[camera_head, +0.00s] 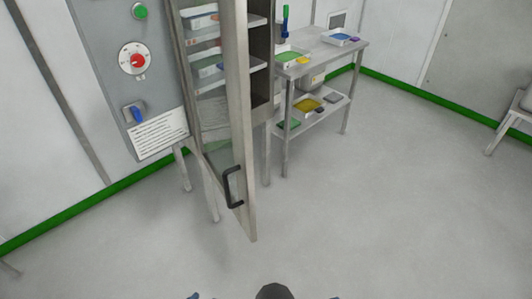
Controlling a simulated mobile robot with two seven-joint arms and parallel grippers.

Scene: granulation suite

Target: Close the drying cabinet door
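The drying cabinet door (246,120) stands open, swung out toward me. It has a pale metal frame with a see-through glass panel, and its free edge is nearest me. A black bar handle (228,188) sits low on the door by that edge. The drying cabinet (262,50) is behind it, with shelves (258,66) seen beside the door and through the glass. Neither of my grippers can be made out; only small dark and bluish parts show at the bottom edge.
A grey control panel (105,60) with a red-centred dial (138,61) is left of the door. A metal two-tier table (330,52) with trays stands right of the cabinet. The floor in front is clear.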

